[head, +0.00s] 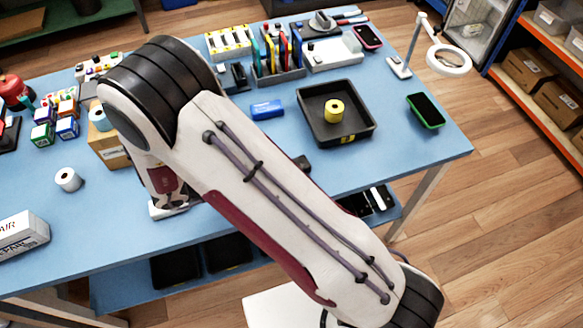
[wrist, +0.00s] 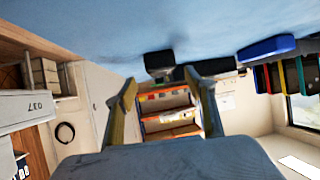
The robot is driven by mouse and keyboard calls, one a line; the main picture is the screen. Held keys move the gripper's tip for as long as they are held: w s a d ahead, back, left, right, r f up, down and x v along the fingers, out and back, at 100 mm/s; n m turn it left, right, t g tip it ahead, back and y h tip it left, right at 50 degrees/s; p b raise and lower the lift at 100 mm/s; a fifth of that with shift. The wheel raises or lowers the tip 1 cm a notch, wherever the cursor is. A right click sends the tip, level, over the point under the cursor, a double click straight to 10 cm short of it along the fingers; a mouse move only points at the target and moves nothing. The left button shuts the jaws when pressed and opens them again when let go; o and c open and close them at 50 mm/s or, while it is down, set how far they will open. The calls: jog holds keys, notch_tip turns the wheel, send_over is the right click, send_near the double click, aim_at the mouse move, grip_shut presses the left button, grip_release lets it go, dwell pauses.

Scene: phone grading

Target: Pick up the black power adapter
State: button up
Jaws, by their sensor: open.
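A small black block, which looks like the black power adapter (head: 303,163), lies on the blue table just beyond my arm in the head view, partly hidden by it. In the wrist view, where the table is at the top, a black block (wrist: 159,62) that seems to be the same adapter shows near the tips of my gripper (wrist: 161,83). My gripper is open, its two fingers apart, with nothing held between them. The adapter appears ahead of the fingers; the exact gap cannot be told. In the head view my arm hides most of the gripper.
A black tray (head: 361,128) holding a yellow roll (head: 334,110) stands beyond the adapter. A blue box (head: 266,108), a tool rack (head: 278,75) and a green-edged phone (head: 426,110) are also on the table (head: 400,160). A cardboard box (head: 108,148) stands left of my arm.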

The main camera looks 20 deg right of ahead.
aim_at(302, 161)
jog(key=shift+d+f, duration=0.1)
jog(key=shift+d, duration=0.1)
jog(key=shift+x, duration=2.55)
jog(key=shift+w, duration=0.15)
jog(key=c, duration=1.4)
